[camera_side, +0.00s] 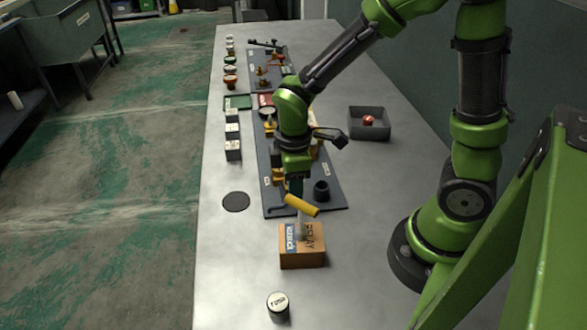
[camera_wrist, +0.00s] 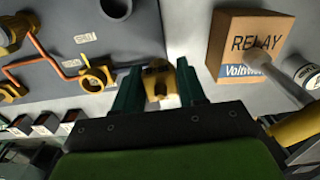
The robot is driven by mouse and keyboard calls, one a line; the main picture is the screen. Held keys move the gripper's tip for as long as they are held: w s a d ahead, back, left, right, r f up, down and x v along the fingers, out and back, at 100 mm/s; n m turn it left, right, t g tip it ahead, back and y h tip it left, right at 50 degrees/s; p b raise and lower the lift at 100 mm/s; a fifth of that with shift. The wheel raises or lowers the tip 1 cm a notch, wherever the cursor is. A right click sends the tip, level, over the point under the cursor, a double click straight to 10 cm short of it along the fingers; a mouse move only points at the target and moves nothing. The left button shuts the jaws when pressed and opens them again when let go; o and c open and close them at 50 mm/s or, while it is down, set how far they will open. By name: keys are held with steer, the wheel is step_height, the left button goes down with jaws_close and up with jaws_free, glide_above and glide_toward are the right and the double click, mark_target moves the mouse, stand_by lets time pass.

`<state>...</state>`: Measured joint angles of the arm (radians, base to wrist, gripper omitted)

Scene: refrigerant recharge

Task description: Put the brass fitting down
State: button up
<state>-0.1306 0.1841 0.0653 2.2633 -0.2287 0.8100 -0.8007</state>
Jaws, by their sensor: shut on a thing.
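The brass fitting (camera_wrist: 157,82) is between the two dark green fingers of my gripper (camera_wrist: 157,88) in the wrist view. My gripper is shut on it. In the side view my gripper (camera_side: 295,187) is over the near end of the dark board (camera_side: 333,198), close behind the relay box. I cannot make out the fitting there. In the wrist view, grey tabletop and the board's edge lie beyond the fitting. I cannot tell whether it touches a surface.
An orange relay box (camera_side: 302,258) stands in front of the board. A yellow-handled tool (camera_side: 302,206) shows above it. A black cup (camera_side: 321,190) is on the board. A white-topped canister (camera_side: 278,305), black disc (camera_side: 236,202) and grey bin (camera_side: 385,132) stand around. The table's near left is clear.

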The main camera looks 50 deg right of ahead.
steer(key=s+d+r, duration=0.3)
steer(key=d+r, duration=0.4)
steer(key=d, duration=0.1)
step_height(320, 180, down, 8)
steer(key=shift+w+a+r, duration=0.1)
steer(key=shift+f, duration=0.65)
steer(key=o, duration=1.1)
